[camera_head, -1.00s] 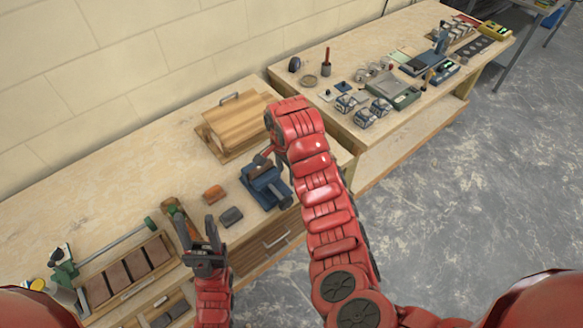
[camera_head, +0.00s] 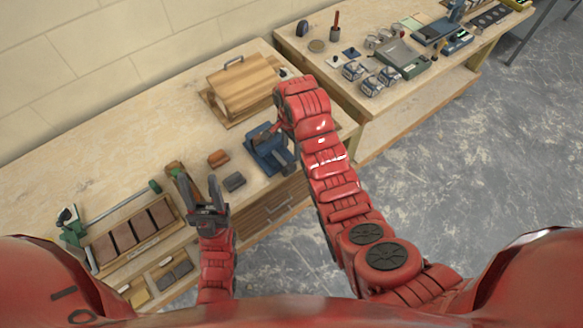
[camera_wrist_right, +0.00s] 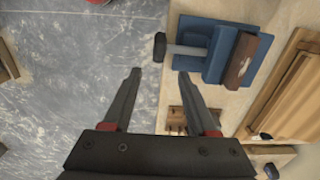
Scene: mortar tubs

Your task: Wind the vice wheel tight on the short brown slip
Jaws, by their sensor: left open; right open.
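The blue vice (camera_head: 262,143) stands at the bench's front edge, partly behind my right arm. In the right wrist view the vice (camera_wrist_right: 215,62) has a dark brown slip (camera_wrist_right: 242,60) at its jaws. The dark vice wheel (camera_wrist_right: 160,47), seen edge-on at the end of a grey screw, lies just beyond the tips of my right gripper (camera_wrist_right: 160,75). That gripper is open and empty, its fingers apart to either side in the picture. My left gripper (camera_head: 204,195) is open and empty near the bench's front edge, left of the vice.
An orange-brown block (camera_head: 218,158) and a grey block (camera_head: 234,181) lie left of the vice. A wooden box (camera_head: 243,88) with a handle stands behind it. A tray (camera_head: 145,243) of brown slips lies at the left. A second bench with tubs is at the right.

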